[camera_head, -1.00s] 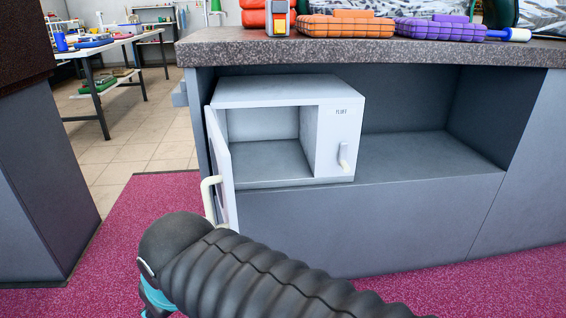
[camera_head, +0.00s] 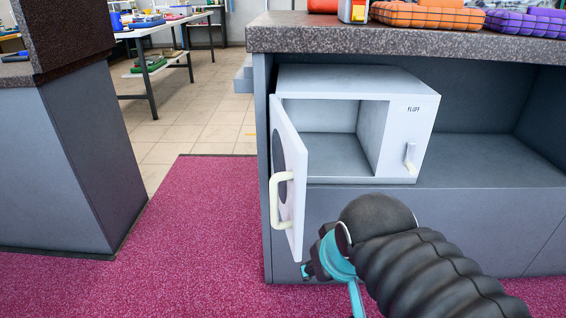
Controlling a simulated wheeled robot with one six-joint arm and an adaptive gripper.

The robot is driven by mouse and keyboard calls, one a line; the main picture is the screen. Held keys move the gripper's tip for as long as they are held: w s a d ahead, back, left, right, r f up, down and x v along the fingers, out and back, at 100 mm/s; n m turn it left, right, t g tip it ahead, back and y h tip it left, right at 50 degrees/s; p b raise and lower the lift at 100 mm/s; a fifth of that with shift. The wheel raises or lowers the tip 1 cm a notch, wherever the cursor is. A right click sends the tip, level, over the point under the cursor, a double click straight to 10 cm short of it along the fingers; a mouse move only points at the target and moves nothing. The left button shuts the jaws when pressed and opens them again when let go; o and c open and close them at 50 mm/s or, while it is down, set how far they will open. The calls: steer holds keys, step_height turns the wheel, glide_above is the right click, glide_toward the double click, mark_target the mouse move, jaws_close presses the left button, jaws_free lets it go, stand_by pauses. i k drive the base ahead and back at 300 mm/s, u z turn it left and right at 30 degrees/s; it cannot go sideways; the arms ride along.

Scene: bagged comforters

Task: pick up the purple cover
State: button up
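The purple cover (camera_head: 527,23), a quilted, bagged bundle, lies on the stone countertop at the upper right. The right edge of the picture cuts it off. My arm, with a black ribbed sleeve and teal parts, reaches in from the lower right, below the countertop and well apart from the purple cover. My gripper (camera_head: 316,268) is partly visible as small dark and teal parts near the open door's lower edge. Its fingers are too hidden to show whether they are open.
A white microwave-like box (camera_head: 425,110) sits in the counter's recess, its handled door (camera_head: 290,165) swung open, its inside empty. An orange quilted bundle (camera_head: 425,16) lies left of the purple one. A grey cabinet (camera_head: 65,165) stands left. Pink carpet (camera_head: 190,240) between is clear.

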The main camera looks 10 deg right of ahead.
mark_target(538, 22)
steer(key=z, duration=2.2)
steer(key=k, duration=0.7)
steer(key=z, duration=0.85)
steer(key=k, duration=0.5)
steer(key=u, duration=0.1)
steer(key=i, duration=1.6)
steer(key=u, duration=1.6)
steer(key=i, duration=0.8)
steer(key=u, duration=0.7)
